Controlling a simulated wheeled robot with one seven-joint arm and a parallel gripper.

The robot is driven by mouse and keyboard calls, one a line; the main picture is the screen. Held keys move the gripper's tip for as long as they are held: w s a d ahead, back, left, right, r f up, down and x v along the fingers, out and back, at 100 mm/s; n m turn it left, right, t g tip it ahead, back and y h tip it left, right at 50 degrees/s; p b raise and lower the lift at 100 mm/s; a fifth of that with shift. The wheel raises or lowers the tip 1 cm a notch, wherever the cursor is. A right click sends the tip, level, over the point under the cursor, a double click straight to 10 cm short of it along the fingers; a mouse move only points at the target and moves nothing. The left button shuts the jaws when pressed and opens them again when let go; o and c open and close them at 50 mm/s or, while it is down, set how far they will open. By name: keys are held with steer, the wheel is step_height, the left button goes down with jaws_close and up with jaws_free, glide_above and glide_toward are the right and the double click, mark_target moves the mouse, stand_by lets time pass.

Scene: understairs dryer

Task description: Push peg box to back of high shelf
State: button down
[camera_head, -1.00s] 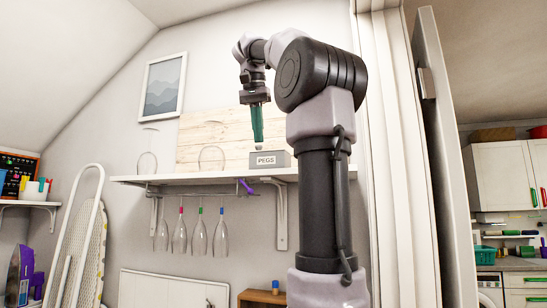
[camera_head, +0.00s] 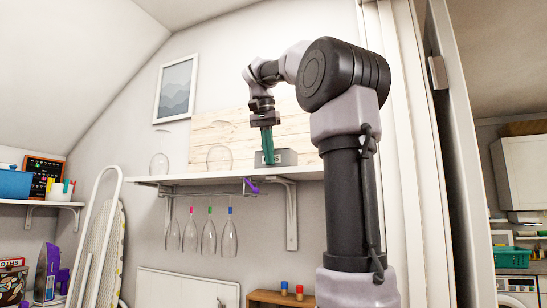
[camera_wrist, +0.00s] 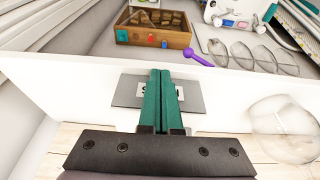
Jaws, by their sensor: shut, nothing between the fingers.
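The peg box is a small grey box (camera_head: 288,157) with a white label, standing on the high white shelf (camera_head: 225,177). In the head view my gripper (camera_head: 269,160) points down with its green fingers together and empty, covering part of the label. In the wrist view the shut fingers (camera_wrist: 161,75) also overlap the grey box (camera_wrist: 128,92) and hide the middle of its label. I cannot tell whether the fingertips touch the box.
Clear glasses (camera_head: 219,157) stand on the shelf left of the box, and stemmed glasses (camera_head: 190,235) hang below it. A purple item (camera_head: 251,186) sits at the shelf's underside. A wooden board (camera_head: 212,137) leans at the back. A door frame is at the right.

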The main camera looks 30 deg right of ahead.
steer(key=shift+w+d, duration=0.15)
steer(key=w+d, duration=0.4)
steer(key=d, duration=0.1)
steer(key=w+d, duration=0.2)
steer(key=d, duration=0.1)
steer(key=shift+w, duration=0.1)
steer(key=shift+a, duration=0.15)
stand_by(0.3)
